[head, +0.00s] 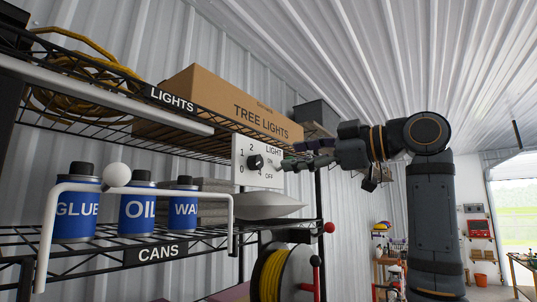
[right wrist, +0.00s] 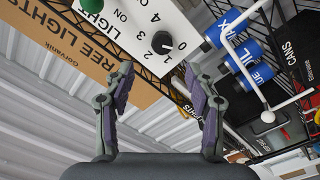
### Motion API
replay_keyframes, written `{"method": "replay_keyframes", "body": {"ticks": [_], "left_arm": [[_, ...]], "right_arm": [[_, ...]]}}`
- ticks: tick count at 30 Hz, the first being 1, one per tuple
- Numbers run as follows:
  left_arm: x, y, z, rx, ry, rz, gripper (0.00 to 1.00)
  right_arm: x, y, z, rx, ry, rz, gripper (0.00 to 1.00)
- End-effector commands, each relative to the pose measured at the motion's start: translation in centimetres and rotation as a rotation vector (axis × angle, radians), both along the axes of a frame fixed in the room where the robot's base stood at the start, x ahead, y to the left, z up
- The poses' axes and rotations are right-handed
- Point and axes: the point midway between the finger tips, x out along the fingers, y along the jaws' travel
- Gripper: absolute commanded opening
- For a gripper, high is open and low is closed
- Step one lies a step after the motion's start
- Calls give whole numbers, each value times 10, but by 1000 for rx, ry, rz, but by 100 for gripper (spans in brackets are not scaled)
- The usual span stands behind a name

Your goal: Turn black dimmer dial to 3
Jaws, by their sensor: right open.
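The black dimmer dial (head: 255,162) sits on a white panel (head: 239,147) marked with numbers, LIGHT and OFF, at the shelf's edge. In the right wrist view the dial (right wrist: 162,42) is on the panel (right wrist: 187,14), beyond the fingertips and roughly between them in the picture. Its exact setting is too small to read. My right gripper (head: 288,163) reaches in from the right, just beside the panel. My left gripper is not in view.
A tree lights box (head: 215,98) stands on the shelf above the panel. Blue glue (head: 77,210), oil (head: 138,212) and wax (head: 183,208) cans stand to the left, behind a white bar with a ball (head: 117,175). A cable reel (head: 285,272) is below. The wire shelf edges are close by.

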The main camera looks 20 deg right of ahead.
Motion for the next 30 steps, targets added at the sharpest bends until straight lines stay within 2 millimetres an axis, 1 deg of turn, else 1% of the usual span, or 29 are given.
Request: {"method": "replay_keyframes", "body": {"ticks": [1, 3, 5, 8, 9, 12, 14, 17, 21, 25, 30], "left_arm": [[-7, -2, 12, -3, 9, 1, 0], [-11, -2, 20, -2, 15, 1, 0], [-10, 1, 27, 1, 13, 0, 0], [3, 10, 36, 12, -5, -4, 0], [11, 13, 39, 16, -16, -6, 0], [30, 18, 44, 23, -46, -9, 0], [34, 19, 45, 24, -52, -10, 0], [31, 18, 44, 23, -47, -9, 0], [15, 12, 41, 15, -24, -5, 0], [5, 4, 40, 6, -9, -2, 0], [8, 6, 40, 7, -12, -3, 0]], "right_arm": [[10, 9, 6, -1, 6, 5, 56], [23, 18, 6, 0, 5, 4, 56], [32, 26, 5, -1, 6, 5, 56], [45, 36, 5, 0, 4, 4, 56], [48, 38, 4, -1, 4, 2, 56], [54, 43, 3, 0, 1, 2, 56], [56, 44, 2, 0, 1, 2, 56], [57, 45, 1, 0, 1, 1, 56], [57, 44, 0, 0, 1, 1, 56], [57, 44, 0, 0, 2, 1, 38], [57, 44, 1, 0, 2, 1, 15]]}}
